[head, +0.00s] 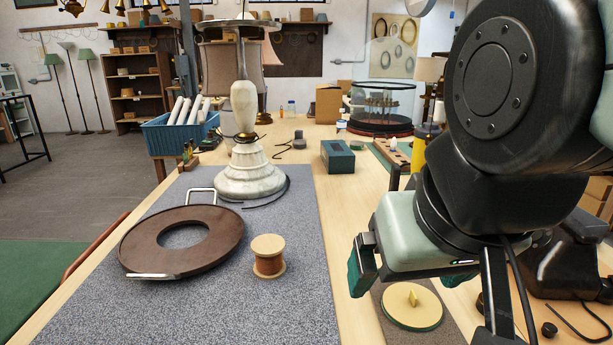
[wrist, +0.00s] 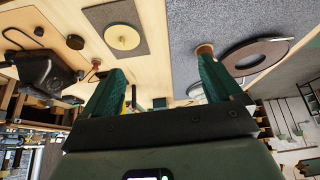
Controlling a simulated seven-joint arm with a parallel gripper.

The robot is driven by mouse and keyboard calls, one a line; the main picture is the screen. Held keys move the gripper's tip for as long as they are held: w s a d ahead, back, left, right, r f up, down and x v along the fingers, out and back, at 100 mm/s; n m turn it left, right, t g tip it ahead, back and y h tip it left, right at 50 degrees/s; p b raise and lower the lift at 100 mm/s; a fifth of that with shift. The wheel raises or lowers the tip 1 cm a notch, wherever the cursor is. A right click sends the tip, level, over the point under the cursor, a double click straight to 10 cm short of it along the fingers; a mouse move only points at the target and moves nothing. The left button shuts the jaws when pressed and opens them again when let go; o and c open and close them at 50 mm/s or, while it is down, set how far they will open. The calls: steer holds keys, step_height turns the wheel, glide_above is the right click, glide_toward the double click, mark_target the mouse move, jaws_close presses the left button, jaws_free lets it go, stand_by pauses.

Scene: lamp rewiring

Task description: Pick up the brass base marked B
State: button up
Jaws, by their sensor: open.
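A round brass disc (head: 411,305) with a small upright tab on top and a dark green rim lies flat on a grey mat at the front right. I cannot read a B on it. It also shows in the wrist view (wrist: 122,36), at the upper left. My gripper (head: 406,281) is above the disc and apart from it, partly hiding the mat behind. In the wrist view my gripper's two green fingers (wrist: 162,68) are spread with nothing between them, and the disc lies beyond the left finger.
A copper wire spool (head: 268,256) and a brown ring tray (head: 182,240) with handles rest on the speckled mat. A marble lamp (head: 248,175) stands behind them. A green box (head: 337,156) sits at mid-table. A dark device (head: 570,258) is at the right.

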steer(key=w+d+f+m+y, duration=0.7)
steer(key=w+d+f+m, duration=0.6)
steer(key=m, duration=0.5)
steer(key=s+d+f+m+t+h, duration=0.1)
steer(key=d+f+m+t, duration=0.1)
steer(key=d+f+m, duration=0.2)
steer(key=d+f+m+t+h, duration=0.1)
steer(key=d+f+m+t, duration=0.2)
steer(key=d+m, duration=0.3)
steer(key=s+d+f+m+t+h, duration=0.1)
steer(key=d+f+m, duration=0.4)
steer(key=d, duration=0.6)
steer(key=shift+s+d+f+m+t+h, duration=0.25)
steer(key=shift+m+t+h, duration=0.2)
steer(key=shift+t, duration=0.25)
steer(key=shift+w+d+f, duration=0.1)
steer(key=shift+w+f, duration=0.05)
steer(key=shift+w, duration=0.05)
steer(key=x, duration=1)
steer(key=c, duration=1.4)
